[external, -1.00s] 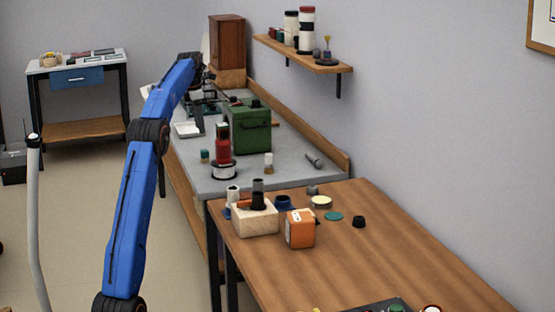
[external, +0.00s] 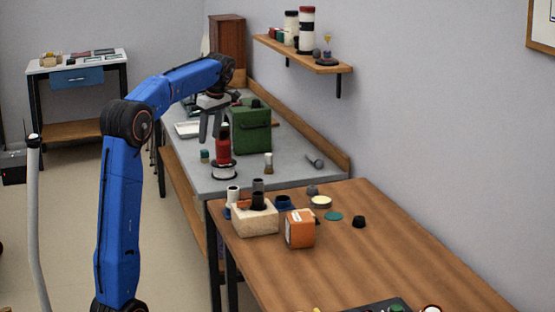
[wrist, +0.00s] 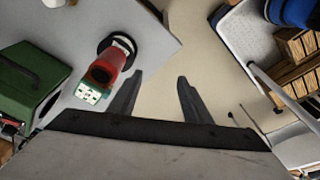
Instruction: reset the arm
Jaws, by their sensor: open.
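My gripper (external: 211,130) hangs from my blue arm over the left part of the grey bench, its fingers pointing down. It is open and empty. In the wrist view my gripper (wrist: 157,90) shows two dark fingers spread apart, with bare floor beyond them. A red cylinder on a dark and white round base (external: 222,160) stands on the bench just below and right of the fingers. In the wrist view the red cylinder (wrist: 106,68) is left of the fingers, and I see no contact.
A green case (external: 250,130) stands right of my gripper on the grey bench (external: 285,160). A wooden table (external: 400,240) in front holds a pale block (external: 255,222) and an orange box (external: 300,230). A wall shelf (external: 305,58) is at the upper right.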

